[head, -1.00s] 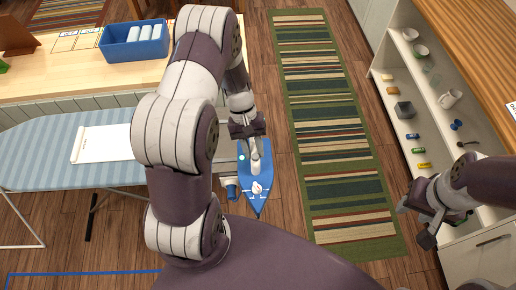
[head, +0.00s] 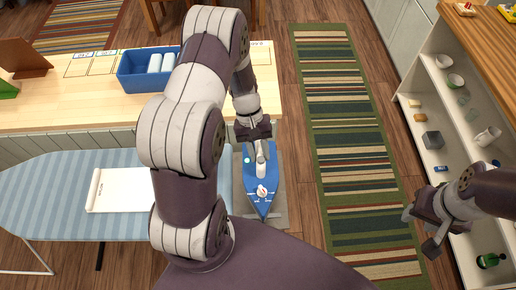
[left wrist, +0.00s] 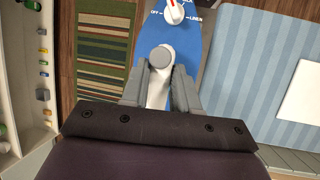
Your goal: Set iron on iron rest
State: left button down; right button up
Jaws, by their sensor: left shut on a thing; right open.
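The iron (head: 258,196) is blue with a white handle and a dial; its pointed tip faces me in the head view. My left gripper (head: 258,150) is shut on its handle, which also shows between the fingers in the left wrist view (left wrist: 160,85). A grey plate, seemingly the iron rest (head: 281,210), shows around the iron at the right end of the ironing board (head: 50,195). The iron is over this plate; I cannot tell whether it touches. My right gripper (head: 418,232) is open and empty at the right, in front of the shelf.
A white sheet (head: 120,190) lies on the blue striped board. A wooden counter (head: 60,118) behind carries a blue bin (head: 135,82) of white rolls. A striped rug (head: 350,150) covers the floor. An open shelf unit (head: 440,115) with small items stands at the right.

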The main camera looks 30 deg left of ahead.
pick_arm(q)
jog(key=shift+s+d+r, duration=0.1)
jog(key=shift+f, duration=0.25)
notch_tip(320, 180, down, 8)
jog(key=b, duration=0.6)
jog(key=shift+f+b, duration=0.3)
jog(key=shift+b, duration=0.1)
jog(key=c, duration=0.8)
grip_release()
